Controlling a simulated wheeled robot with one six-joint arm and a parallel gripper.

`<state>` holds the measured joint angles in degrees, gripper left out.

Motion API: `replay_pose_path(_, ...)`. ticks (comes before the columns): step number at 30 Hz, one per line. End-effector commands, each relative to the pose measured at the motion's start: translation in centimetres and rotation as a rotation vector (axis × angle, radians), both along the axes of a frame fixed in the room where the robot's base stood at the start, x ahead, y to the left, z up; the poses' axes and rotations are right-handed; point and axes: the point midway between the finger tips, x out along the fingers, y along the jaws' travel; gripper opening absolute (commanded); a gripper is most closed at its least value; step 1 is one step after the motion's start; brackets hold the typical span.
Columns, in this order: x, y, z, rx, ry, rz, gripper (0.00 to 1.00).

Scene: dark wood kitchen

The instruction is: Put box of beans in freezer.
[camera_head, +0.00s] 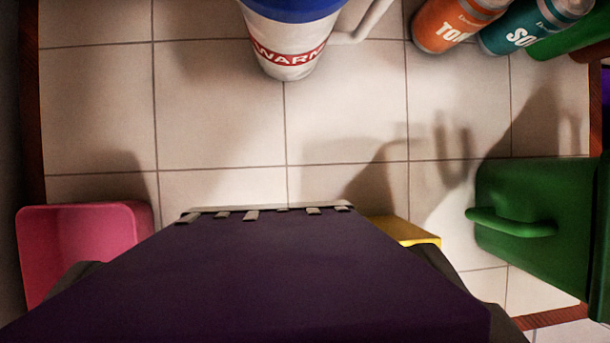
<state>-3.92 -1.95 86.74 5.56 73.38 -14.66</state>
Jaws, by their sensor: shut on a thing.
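A large dark purple box-like thing (270,270) fills the lower middle of the view. It has several small grey tabs along its far edge, and no label on it shows. My gripper (262,275) is shut on it, with a dark finger at each side, and holds it in front of the camera. I cannot read whether it is the box of beans. The freezer is not in view.
Beyond is a pale tiled surface with a wood edge. A white mug with a blue rim (287,45), an orange can (450,22) and a teal can (520,25) stand at the back. A pink container (85,240) is left; a yellow object (405,231) and a green handled container (545,215) are right.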

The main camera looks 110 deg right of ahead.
Motion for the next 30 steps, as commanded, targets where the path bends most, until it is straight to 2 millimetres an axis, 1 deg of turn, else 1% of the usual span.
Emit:
replay_pose_path(1,-0.1,0.0,-1.2,0.000,0.003,0.000,0.51)
replay_pose_path(3,-0.1,0.0,-2.7,0.000,0.002,0.000,0.51)
replay_pose_path(12,-0.1,0.0,-8.7,0.001,0.001,-0.001,0.51)
replay_pose_path(16,-0.1,0.0,-10.3,0.000,0.000,-0.001,0.51)
replay_pose_path(23,0.0,0.0,-11.5,0.000,0.000,-0.001,0.51)
replay_pose_path(30,0.0,0.0,-14.6,0.001,0.001,0.000,0.51)
